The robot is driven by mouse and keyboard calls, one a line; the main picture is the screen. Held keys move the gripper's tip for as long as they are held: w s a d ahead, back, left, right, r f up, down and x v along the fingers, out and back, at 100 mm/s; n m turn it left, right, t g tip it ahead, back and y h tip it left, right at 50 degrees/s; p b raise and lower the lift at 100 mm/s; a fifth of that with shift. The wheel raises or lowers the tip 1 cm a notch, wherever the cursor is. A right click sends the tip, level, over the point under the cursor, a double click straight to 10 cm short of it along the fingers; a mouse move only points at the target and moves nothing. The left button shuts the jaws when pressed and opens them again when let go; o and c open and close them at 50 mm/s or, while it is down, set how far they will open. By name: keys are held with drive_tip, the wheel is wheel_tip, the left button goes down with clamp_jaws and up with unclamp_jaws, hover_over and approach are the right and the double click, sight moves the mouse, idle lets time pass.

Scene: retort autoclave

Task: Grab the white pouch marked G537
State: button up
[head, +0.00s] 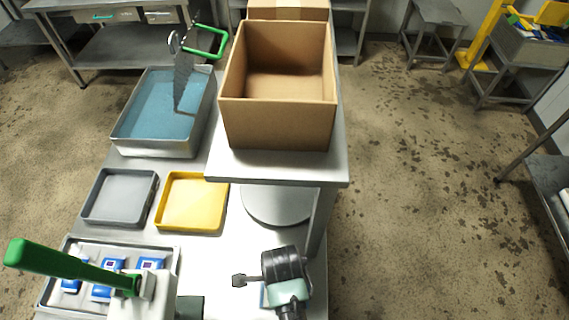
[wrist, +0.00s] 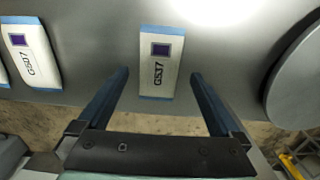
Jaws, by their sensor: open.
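The white pouch marked G537 (wrist: 161,80) lies flat on the grey table, with blue ends and a dark purple square above its black lettering. In the wrist view my gripper (wrist: 158,73) is open and empty, its two dark fingers on either side of the pouch with a gap at each side. I cannot tell its height above the table. In the head view my wrist (head: 287,270) covers most of that spot, and a white and blue sliver, likely this pouch, shows beside it. A similar pouch marked G507 (wrist: 30,55) lies to the left in the wrist view.
A raised shelf (head: 240,168) with an open cardboard box (head: 278,125) stands beyond my wrist, above a grey round disc (head: 270,207). A yellow tray (head: 192,205), a grey tray (head: 119,197) and a green-handled device (head: 70,268) are to the left. The table edge is close on the right.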

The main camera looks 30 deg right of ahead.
drive_tip(key=shift+f, duration=1.65)
drive_tip(key=c, duration=1.4)
